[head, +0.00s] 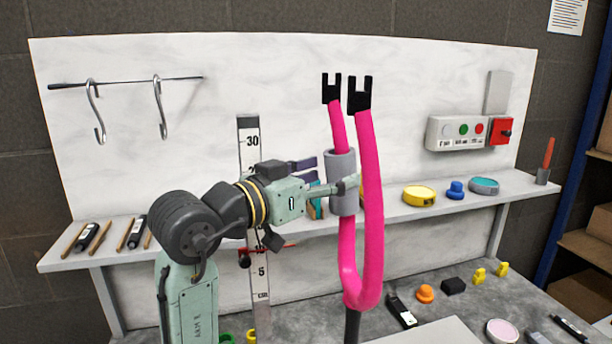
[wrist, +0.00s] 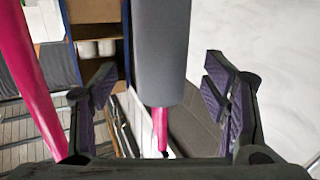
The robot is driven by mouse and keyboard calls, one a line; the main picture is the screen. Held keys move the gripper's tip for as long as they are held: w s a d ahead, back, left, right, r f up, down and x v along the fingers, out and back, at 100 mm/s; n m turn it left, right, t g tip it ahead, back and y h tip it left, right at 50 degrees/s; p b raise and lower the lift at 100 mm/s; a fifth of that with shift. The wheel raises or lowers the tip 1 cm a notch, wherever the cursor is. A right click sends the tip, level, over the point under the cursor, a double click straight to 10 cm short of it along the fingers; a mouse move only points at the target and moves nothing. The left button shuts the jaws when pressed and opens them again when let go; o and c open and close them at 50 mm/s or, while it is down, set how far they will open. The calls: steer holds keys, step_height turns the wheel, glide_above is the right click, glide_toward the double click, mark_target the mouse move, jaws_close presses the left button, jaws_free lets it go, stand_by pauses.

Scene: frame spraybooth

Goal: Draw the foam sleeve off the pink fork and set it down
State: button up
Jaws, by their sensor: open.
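The pink fork (head: 371,200) stands upright with two prongs, each topped by a black notched end. The grey foam sleeve (head: 343,200) is around its left prong, about midway up. My gripper (head: 334,174) reaches in from the left at sleeve height, one finger crossing in front of the sleeve. In the wrist view, the sleeve (wrist: 160,50) hangs between the open fingers of my gripper (wrist: 157,88), with visible gaps on both sides. Pink prong shows below the sleeve's lower end, and the other prong (wrist: 33,85) passes at the left, close to one finger.
A shelf (head: 395,213) runs behind the fork, with a yellow round item (head: 419,196) and a blue knob (head: 456,190) on it. A measuring scale (head: 259,290) stands behind my arm. The bench (head: 455,315) below holds several small parts. Hooks (head: 160,108) hang at upper left.

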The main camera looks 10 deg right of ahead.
mark_target(334, 122)
steer(key=shift+p+x, duration=0.45)
steer(key=shift+x, duration=1.9)
steer(key=shift+c, duration=0.5)
steer(key=c, duration=1.3)
steer(key=shift+o, duration=0.2)
steer(key=shift+w+a+r+p, duration=0.1)
steer(key=shift+a+r+p, duration=0.15)
steer(key=shift+r+p, duration=0.7)
steer(key=shift+a+r+p, duration=0.2)
steer(key=shift+r+p, duration=0.5)
steer(key=shift+r, duration=0.4)
steer(key=shift+a+r, duration=0.1)
steer(key=shift+r, duration=0.05)
steer(key=shift+a+r+p, duration=0.3)
steer(key=shift+r+p, duration=0.5)
steer(key=shift+r, duration=0.15)
steer(key=shift+a+r+p, duration=0.25)
steer(key=shift+r+p, duration=0.55)
steer(key=shift+r, duration=0.2)
